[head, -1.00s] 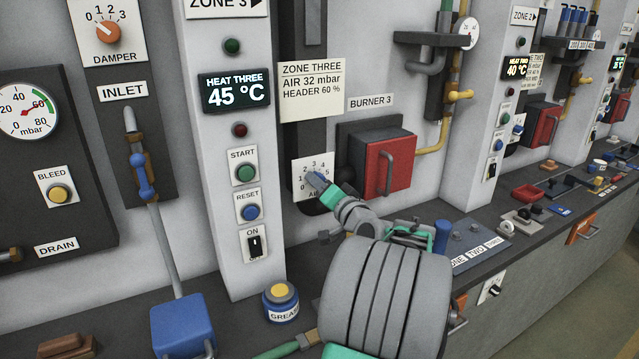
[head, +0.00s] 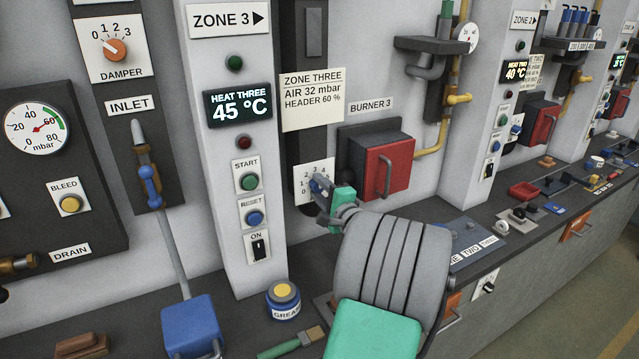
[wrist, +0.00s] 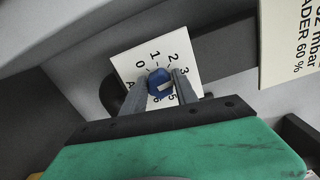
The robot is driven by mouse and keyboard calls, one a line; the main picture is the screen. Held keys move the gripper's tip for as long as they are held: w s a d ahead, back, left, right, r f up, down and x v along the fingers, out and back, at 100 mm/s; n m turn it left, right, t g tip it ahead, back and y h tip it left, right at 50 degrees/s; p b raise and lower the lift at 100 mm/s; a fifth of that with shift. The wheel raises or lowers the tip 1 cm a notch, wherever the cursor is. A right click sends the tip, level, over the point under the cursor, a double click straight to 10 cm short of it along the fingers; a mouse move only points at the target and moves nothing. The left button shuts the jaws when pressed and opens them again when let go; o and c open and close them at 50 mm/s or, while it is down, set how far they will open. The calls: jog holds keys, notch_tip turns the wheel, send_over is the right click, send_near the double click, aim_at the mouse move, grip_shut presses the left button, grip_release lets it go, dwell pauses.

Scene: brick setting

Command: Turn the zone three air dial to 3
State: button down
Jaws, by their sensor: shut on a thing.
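The zone three air dial is a blue knob (wrist: 160,82) with a white pointer mark, on a white plate (wrist: 128,68) with numbers. In the wrist view the mark slants right toward my right finger, on the side between 3 and 5; the exact number is unclear because the finger covers part of the scale. My gripper (wrist: 159,88) is shut on the knob, one finger on each side. In the head view the plate (head: 312,170) is below the zone three card, and my gripper (head: 321,194) covers its lower part.
The red burner 3 box (head: 390,165) with a handle stands out from the wall just right of the dial. The zone 3 pillar (head: 235,150) is to its left. A grease tin (head: 283,301) and a brush (head: 300,340) lie on the counter below.

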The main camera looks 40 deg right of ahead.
jog(key=shift+m+p, duration=0.3)
jog(key=shift+m, duration=0.2)
jog(key=c, duration=0.9)
grip_release()
jog(key=shift+c, duration=0.2)
jog(key=b+v, duration=0.2)
jog(key=v, duration=0.5)
jog(key=shift+s+a, duration=0.15)
jog(key=shift+s, duration=0.2)
